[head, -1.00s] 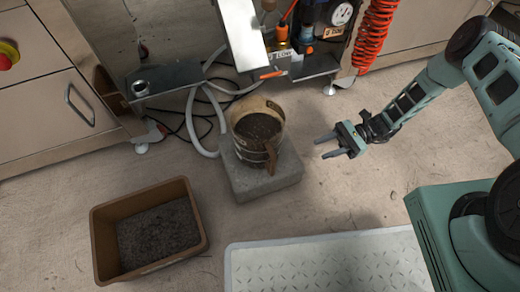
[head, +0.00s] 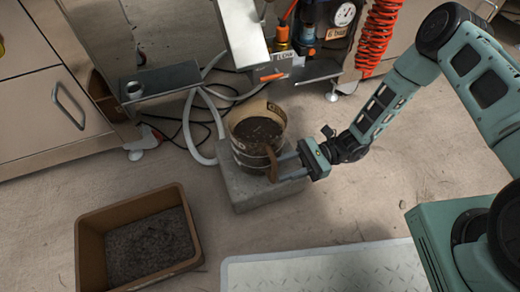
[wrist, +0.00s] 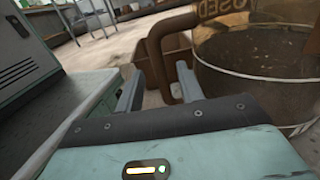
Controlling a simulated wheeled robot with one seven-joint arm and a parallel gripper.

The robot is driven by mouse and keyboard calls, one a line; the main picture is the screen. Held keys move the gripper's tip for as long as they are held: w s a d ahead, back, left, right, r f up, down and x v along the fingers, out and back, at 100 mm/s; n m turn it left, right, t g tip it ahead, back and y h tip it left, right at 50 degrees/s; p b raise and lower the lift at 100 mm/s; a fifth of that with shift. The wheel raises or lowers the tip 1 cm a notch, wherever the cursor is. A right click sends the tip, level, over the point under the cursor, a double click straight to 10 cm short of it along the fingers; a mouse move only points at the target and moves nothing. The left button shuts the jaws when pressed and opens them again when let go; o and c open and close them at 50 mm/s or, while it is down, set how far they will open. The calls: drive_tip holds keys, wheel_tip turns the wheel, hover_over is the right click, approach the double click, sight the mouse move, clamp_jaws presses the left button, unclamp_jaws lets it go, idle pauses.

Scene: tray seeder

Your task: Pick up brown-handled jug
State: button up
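The jug (head: 257,137) is a wide clear container with a tan rim band and dark soil-like contents. It stands upright on a grey block (head: 240,192). Its brown handle (head: 271,166) faces my gripper. My gripper (head: 281,168) is open, with its fingertips at the handle from the right. In the wrist view, the handle (wrist: 158,55) shows between the two spread fingers (wrist: 160,80), closer to the right one, and the jug (wrist: 255,60) fills the right side. I cannot tell whether a finger touches the handle.
A brown bin (head: 90,247) with dark soil stands on the floor at lower left. A metal plate (head: 325,270) lies at the front. The machine with a red coiled hose (head: 375,38) and a white hose (head: 191,125) stands behind the jug. Floor right of the block is clear.

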sight(274, 171)
drive_tip(key=shift+b+x, duration=0.7)
drive_tip(key=shift+x, duration=1)
clamp_jaws()
drive_tip(key=shift+r, duration=0.1)
